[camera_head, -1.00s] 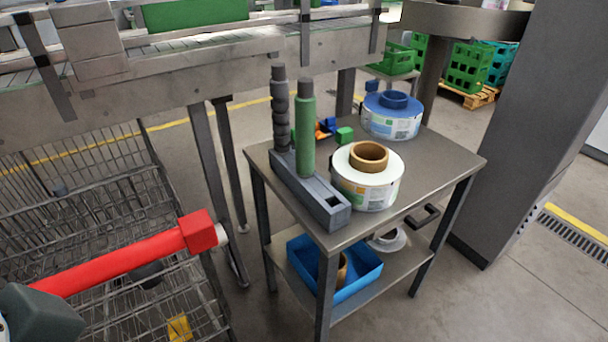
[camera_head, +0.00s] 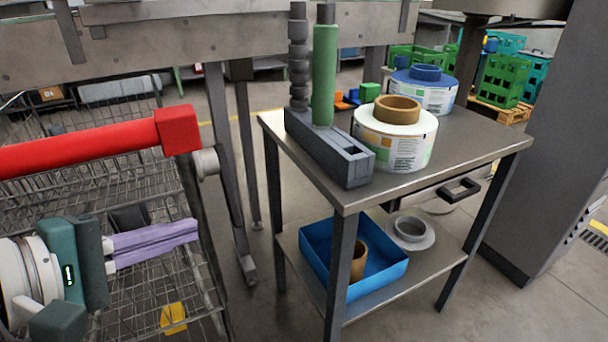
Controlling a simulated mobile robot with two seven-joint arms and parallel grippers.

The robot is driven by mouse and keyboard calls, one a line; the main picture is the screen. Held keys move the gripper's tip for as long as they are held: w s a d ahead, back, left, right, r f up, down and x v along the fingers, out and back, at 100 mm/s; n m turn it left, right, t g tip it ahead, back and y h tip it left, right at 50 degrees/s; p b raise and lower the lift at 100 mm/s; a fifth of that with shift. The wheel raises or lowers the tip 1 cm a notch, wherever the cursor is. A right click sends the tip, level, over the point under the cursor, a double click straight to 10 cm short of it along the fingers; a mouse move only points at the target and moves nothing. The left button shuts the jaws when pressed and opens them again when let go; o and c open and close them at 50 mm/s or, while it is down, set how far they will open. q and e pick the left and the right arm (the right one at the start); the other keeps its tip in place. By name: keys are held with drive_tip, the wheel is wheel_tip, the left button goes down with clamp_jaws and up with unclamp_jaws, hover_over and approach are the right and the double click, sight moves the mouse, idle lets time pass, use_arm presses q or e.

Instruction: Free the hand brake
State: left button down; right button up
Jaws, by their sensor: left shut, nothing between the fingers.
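A wire cart (camera_head: 215,305) stands at the left. Its thick red handle bar (camera_head: 80,152) ends in a red block (camera_head: 178,130) with a pale round knob (camera_head: 205,162) beside it. A grey block (camera_head: 330,145) on the steel table carries an upright green-sleeved lever (camera_head: 324,75) and a dark ribbed post (camera_head: 299,65). I cannot tell for certain which part is the hand brake. My left gripper (camera_head: 196,231), with pale purple fingers, is shut and empty below the red bar, in front of the cart's wires. It touches neither lever nor bar visibly. My right gripper is not in view.
The steel table (camera_head: 470,150) holds a white label reel (camera_head: 395,140) and a blue-topped reel (camera_head: 425,90). A blue bin (camera_head: 370,285) and a grey ring (camera_head: 410,232) are on its lower shelf. A dark pillar (camera_head: 550,150) stands at right. Floor shows between cart and table.

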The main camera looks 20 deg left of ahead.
use_arm(q)
drive_tip(key=a+n, duration=0.1)
drive_tip(key=a+f+n+y, duration=0.1)
drive_tip(key=a+n+t, duration=0.1)
drive_tip(key=a, duration=0.1)
drive_tip(key=shift+w+f+b, duration=0.15)
drive_tip(key=shift+w+b, duration=0.1)
drive_tip(key=shift+b, duration=0.05)
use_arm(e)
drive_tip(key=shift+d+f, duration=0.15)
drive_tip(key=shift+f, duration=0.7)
use_arm(q)
drive_tip(key=shift+d, duration=0.1)
drive_tip(key=b+x, duration=0.1)
drive_tip(key=x, duration=0.9)
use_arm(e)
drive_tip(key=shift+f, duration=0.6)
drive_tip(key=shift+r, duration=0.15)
